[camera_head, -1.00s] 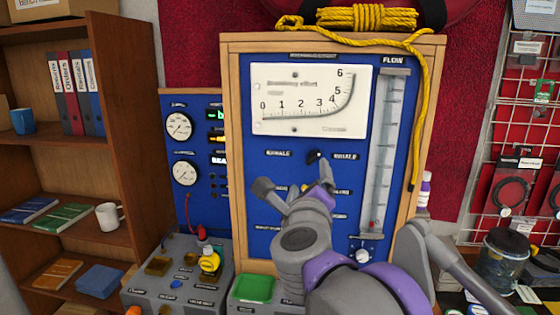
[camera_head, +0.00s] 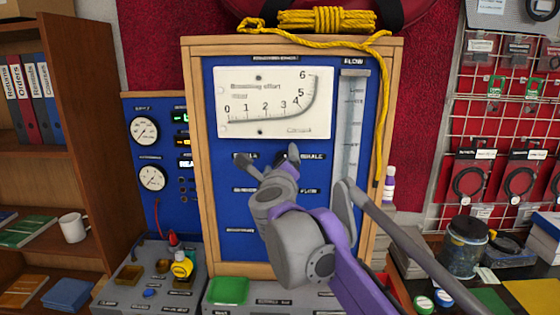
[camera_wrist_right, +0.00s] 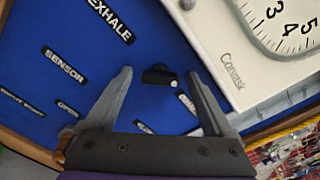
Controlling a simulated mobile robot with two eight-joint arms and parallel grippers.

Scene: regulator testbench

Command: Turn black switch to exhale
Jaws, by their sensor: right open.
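The black switch (camera_wrist_right: 158,75) is on the blue panel (camera_wrist_right: 55,85), with a white mark at its right end in the right wrist view. The EXHALE label (camera_wrist_right: 110,20) is at its upper left there, and another label is partly covered by a finger. My right gripper (camera_wrist_right: 161,78) is open, with one finger on each side of the switch; I cannot tell whether either touches it. In the head view my right gripper (camera_head: 272,160) is in front of the panel between the EXHALE and INHALE labels and hides the switch. My left gripper is not in view.
The breathing-effort gauge (camera_head: 275,103) is above, and the flow tube (camera_head: 352,120) is to the right. A yellow rope (camera_head: 386,120) hangs on the wooden frame. A console (camera_head: 150,275) is at lower left.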

